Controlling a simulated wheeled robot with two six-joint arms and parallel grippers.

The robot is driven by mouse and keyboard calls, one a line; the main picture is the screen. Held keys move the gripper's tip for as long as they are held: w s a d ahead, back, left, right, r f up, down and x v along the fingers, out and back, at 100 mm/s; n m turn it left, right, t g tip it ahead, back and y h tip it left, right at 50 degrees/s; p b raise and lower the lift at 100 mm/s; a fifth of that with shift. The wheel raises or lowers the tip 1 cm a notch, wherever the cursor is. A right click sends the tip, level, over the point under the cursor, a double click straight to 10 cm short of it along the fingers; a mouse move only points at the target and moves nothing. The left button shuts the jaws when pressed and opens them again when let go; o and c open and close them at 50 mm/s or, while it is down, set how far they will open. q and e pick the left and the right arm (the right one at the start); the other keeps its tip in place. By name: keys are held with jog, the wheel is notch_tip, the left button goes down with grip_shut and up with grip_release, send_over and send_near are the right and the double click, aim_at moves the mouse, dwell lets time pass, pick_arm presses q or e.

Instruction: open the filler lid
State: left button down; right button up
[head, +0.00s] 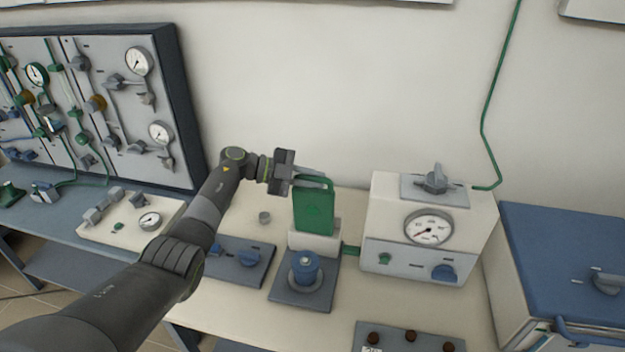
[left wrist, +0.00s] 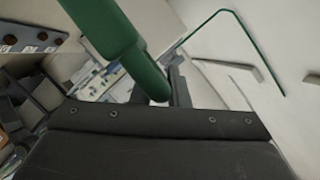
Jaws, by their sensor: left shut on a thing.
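My left gripper (head: 312,175) reaches in from the left and is shut on this handle. In the left wrist view the green handle (left wrist: 122,42) runs down from the top to between the fingers, and one dark finger shows beside it. The fingers partly hide the handle in the head view. My right gripper is not in view.
A blue capped cylinder (head: 305,270) stands on the grey plate in front of the lid. A white box with a gauge (head: 428,230) stands close on the right. A panel with blue knobs (head: 240,258) lies to the left. A wall is behind.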

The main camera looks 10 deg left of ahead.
pick_arm(q)
jog(key=c, duration=1.4)
grip_release()
jog(key=shift+a, duration=0.1)
jog(key=b+v, duration=0.5)
jog(key=v, duration=1.2)
jog(key=shift+a, duration=0.2)
